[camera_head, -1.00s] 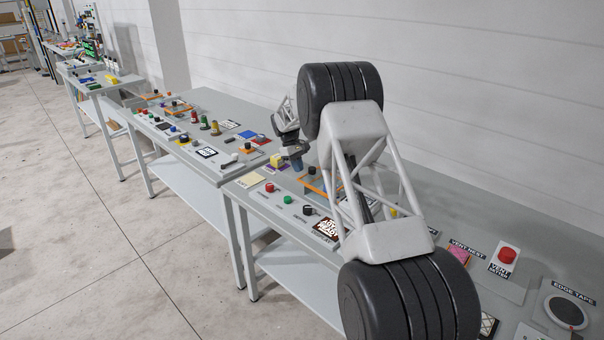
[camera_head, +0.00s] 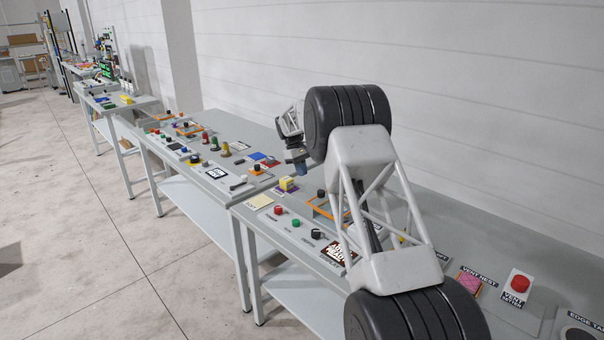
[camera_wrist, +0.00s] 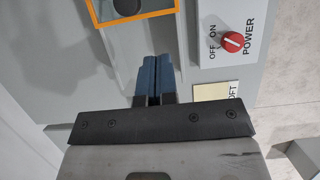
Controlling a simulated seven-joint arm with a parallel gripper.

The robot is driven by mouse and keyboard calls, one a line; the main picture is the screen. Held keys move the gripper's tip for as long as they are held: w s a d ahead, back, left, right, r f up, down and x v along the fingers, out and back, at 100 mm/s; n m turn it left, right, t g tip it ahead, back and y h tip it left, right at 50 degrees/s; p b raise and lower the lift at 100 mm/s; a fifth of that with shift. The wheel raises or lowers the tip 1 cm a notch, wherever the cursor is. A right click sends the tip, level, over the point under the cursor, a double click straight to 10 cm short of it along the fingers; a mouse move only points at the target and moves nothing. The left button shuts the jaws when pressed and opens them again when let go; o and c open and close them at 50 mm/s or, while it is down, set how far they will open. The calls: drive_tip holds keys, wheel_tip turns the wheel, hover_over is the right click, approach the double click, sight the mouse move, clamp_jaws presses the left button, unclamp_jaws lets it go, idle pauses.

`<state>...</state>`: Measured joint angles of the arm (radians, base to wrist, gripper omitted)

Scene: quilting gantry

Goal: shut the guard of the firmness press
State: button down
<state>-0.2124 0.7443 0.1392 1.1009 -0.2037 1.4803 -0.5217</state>
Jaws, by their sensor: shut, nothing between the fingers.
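My gripper (camera_head: 301,169) is shut and empty, its blue fingertips together above the near bench. In the wrist view its shut fingers (camera_wrist: 152,78) point at the grey bench surface, apart from the things around it. An orange-edged frame (camera_head: 328,211) with a black knob near it stands on the bench, right of and nearer than my gripper; my arm partly hides it. An orange frame with a black round part (camera_wrist: 127,7) is cut off at the top of the wrist view. No label for the firmness press is readable, so I cannot tell if this frame is its guard.
A POWER panel with a red knob (camera_wrist: 231,42) lies right of my fingers; it also shows in the head view (camera_head: 278,210). A pale yellow label (camera_head: 259,201) and yellow block (camera_head: 287,184) are close. A red button (camera_head: 520,284) stands at right.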

drive_tip(key=shift+a, duration=0.1)
drive_tip(key=shift+w+a+r, duration=0.1)
drive_tip(key=shift+w+a, duration=0.25)
drive_tip(key=shift+a, duration=0.45)
drive_tip(key=shift+w+a+r, duration=0.1)
drive_tip(key=shift+w+a, duration=0.2)
drive_tip(key=shift+a, duration=0.5)
drive_tip(key=shift+w+a+r, duration=0.1)
drive_tip(key=shift+w+a, duration=0.25)
drive_tip(key=shift+a, duration=0.45)
drive_tip(key=shift+f, duration=0.15)
drive_tip(key=x, duration=0.9)
drive_tip(key=shift+s+d+f, duration=0.1)
drive_tip(key=shift+f, duration=0.2)
drive_tip(key=shift+s+d+f, duration=0.15)
drive_tip(key=shift+s+d, duration=0.55)
drive_tip(key=shift+s, duration=0.05)
drive_tip(key=shift+s+d, duration=0.7)
drive_tip(key=shift+d, duration=0.05)
drive_tip(key=shift+s+d, duration=0.1)
